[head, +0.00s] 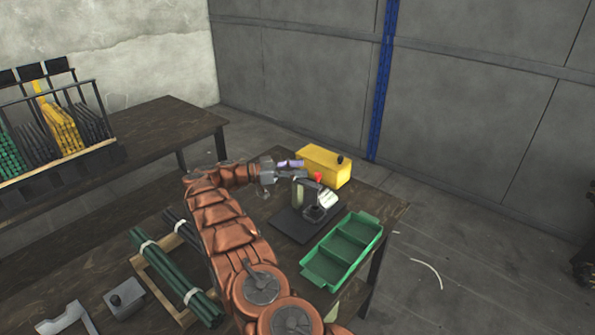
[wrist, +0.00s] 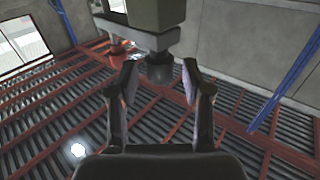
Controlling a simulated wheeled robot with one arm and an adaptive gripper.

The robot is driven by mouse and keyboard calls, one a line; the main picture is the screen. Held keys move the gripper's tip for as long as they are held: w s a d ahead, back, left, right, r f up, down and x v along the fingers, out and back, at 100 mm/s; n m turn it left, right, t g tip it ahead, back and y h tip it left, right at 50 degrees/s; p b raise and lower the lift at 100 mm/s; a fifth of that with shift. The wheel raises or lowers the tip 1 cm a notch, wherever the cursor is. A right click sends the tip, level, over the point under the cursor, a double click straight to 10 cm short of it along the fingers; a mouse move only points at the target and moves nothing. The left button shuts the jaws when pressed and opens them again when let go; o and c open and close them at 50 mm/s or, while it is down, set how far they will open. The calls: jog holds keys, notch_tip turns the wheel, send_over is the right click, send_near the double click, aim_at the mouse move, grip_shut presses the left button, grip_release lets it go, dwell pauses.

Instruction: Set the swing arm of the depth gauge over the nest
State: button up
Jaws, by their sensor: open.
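A small fixture, seemingly the depth gauge (head: 300,192), stands on a dark base plate (head: 287,222) on the table in the head view. It has an upright, a red knob (head: 318,177) and a pale part at its right. A dark ring low on the plate (head: 315,214) may be the nest. My gripper (head: 297,168) is open beside the top of the fixture, pointing right. In the wrist view my open gripper (wrist: 160,66) has its fingers either side of a dark cylinder (wrist: 159,75) under a grey arm (wrist: 150,41), with gaps visible. I cannot tell the swing arm's exact direction.
A yellow box (head: 318,164) with a black knob stands close behind the fixture. A green divided tray (head: 343,250) lies in front, near the table's right edge. Green rods on a wooden rack (head: 168,265) lie left of my arm. A rack (head: 60,165) stands on another table.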

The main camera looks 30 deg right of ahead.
notch_tip(320, 180, up, 9)
jog(key=shift+r, duration=0.1)
dwell(0.3)
